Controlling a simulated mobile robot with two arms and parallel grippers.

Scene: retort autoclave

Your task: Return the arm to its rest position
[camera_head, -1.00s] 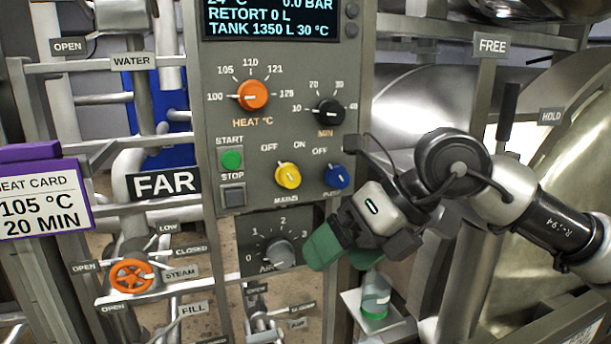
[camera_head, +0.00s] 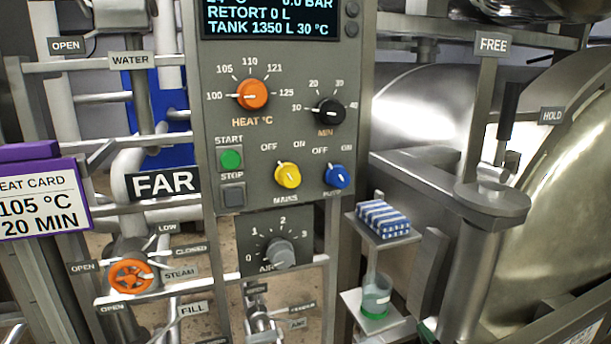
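Neither of my arms nor grippers shows in the head view now. The control panel (camera_head: 308,130) stands upright in the middle. It carries an orange heat knob (camera_head: 252,95), a black minute knob (camera_head: 329,111), a yellow mains switch (camera_head: 287,176) and a blue switch (camera_head: 336,176). A green start button (camera_head: 231,159) and a dark stop button (camera_head: 233,195) sit at its left. The grey air knob (camera_head: 279,253) is below. The blue switch is fully in sight.
The large metal retort (camera_head: 560,200) fills the right, with a black-handled lever (camera_head: 508,112) between FREE and HOLD signs. A blue-striped pack (camera_head: 382,218) and a clear beaker (camera_head: 376,295) stand on small shelves. Pipes and an orange steam wheel (camera_head: 131,276) are at left.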

